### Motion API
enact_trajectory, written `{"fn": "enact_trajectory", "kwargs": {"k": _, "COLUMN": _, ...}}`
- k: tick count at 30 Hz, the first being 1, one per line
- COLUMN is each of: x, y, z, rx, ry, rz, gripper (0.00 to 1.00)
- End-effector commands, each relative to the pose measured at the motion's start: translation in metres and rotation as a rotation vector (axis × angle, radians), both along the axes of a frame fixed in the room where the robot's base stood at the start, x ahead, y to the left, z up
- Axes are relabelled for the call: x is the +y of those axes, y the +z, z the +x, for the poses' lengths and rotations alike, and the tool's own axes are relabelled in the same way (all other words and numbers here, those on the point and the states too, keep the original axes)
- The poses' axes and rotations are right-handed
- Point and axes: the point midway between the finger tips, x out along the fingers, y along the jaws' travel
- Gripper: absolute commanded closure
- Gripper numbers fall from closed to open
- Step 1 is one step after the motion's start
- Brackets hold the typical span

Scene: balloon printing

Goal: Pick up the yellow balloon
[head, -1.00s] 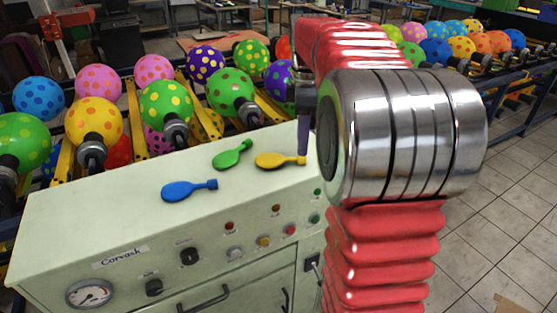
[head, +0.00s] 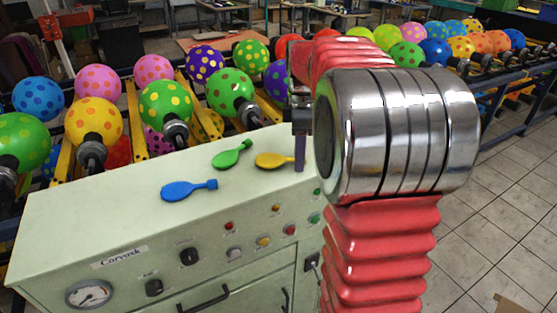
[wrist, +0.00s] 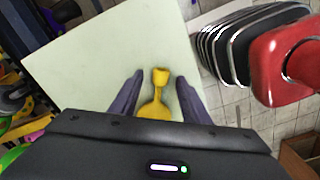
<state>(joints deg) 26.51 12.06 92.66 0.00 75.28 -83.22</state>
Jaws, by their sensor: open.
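The yellow balloon (head: 273,160) lies flat and deflated on the pale green cabinet top, near its right end. In the wrist view the yellow balloon (wrist: 155,105) lies between my fingers, its neck pointing away from the gripper body and its lower part hidden by it. My gripper (wrist: 156,88) is open, with one dark finger on each side of the balloon and a gap to both. In the head view my gripper (head: 300,152) is at the balloon's neck end, mostly hidden by my arm. Its exact height above the top is hard to tell.
A green balloon (head: 232,154) and a blue balloon (head: 189,190) lie to the left on the cabinet top (head: 110,200). Racks of spotted inflated balloons (head: 165,103) stand behind. The cabinet front carries knobs and a gauge (head: 89,294).

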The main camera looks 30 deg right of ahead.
Motion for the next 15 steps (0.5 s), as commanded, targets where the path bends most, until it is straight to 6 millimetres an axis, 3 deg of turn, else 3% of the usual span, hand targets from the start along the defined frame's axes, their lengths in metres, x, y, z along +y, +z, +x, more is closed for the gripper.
{"fn": "enact_trajectory", "kwargs": {"k": 11, "x": 0.0002, "y": 0.0005, "z": 0.0001, "rx": 0.000, "ry": 0.000, "rz": 0.000, "gripper": 0.58}}
{"fn": "enact_trajectory", "kwargs": {"k": 15, "x": 0.0003, "y": 0.0005, "z": 0.0001, "rx": 0.000, "ry": 0.001, "rz": 0.000, "gripper": 0.68}}
